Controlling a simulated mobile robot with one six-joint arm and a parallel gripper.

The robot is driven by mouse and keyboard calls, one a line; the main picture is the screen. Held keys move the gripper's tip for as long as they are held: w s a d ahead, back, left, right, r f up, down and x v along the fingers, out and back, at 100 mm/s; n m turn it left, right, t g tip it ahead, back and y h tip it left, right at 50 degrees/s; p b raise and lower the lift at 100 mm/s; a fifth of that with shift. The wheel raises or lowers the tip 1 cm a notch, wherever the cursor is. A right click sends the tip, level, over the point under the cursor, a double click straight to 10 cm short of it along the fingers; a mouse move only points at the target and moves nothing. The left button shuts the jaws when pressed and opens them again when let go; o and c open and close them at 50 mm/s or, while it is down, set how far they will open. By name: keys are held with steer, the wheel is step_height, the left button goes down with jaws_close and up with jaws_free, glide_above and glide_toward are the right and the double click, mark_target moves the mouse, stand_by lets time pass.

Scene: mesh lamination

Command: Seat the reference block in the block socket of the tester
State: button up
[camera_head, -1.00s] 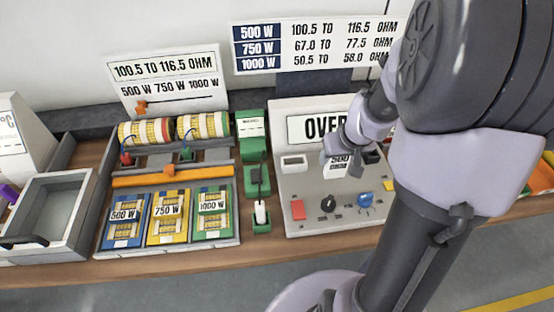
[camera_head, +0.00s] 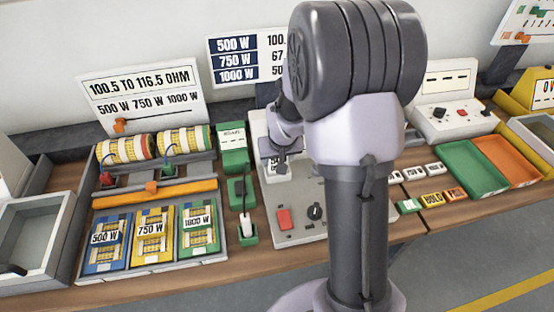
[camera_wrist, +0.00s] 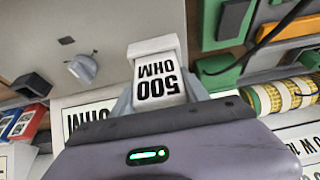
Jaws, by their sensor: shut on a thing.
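The reference block (camera_wrist: 160,80) is white and reads "500 OHM" upside down in the wrist view. My gripper (camera_wrist: 165,100) is shut on it. In the head view the block (camera_head: 274,167) and my gripper (camera_head: 277,155) are over the upper left part of the tester (camera_head: 300,208), a grey panel with a red button and a black knob. A white rim-like part (camera_wrist: 153,45) shows at the block's far end in the wrist view. I cannot tell whether it is the socket or whether the block touches it. My arm hides the tester's right side and display.
A green charger-like unit (camera_head: 239,190) with a cable stands just left of the tester. A tray of blue, yellow and green cards (camera_head: 150,275) lies further left. Green (camera_head: 467,168) and orange (camera_head: 507,160) trays are at right, with small labelled blocks before them.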

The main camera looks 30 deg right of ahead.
steer(key=o, duration=1.6)
steer(key=shift+f, duration=0.15)
steer(key=a+p+v, duration=0.2)
steer(key=v, duration=0.8)
steer(key=s+a+f+p+v, duration=0.1)
steer(key=a+p+v, duration=0.15)
steer(key=v, duration=0.75)
steer(key=s+a+r+y, duration=0.1)
steer(key=s+a+r, duration=0.1)
steer(key=s+a, duration=0.2)
steer(key=s+a+r+t+y, duration=0.1)
steer(key=s+a+r, duration=0.1)
steer(key=s, duration=0.4)
steer(key=s+a+r+m+y, duration=0.1)
steer(key=s+a+r, duration=0.1)
steer(key=s+a, duration=0.3)
steer(key=shift+s+a+r, duration=0.25)
steer(key=shift+s+a, duration=0.1)
steer(key=shift+a, duration=0.05)
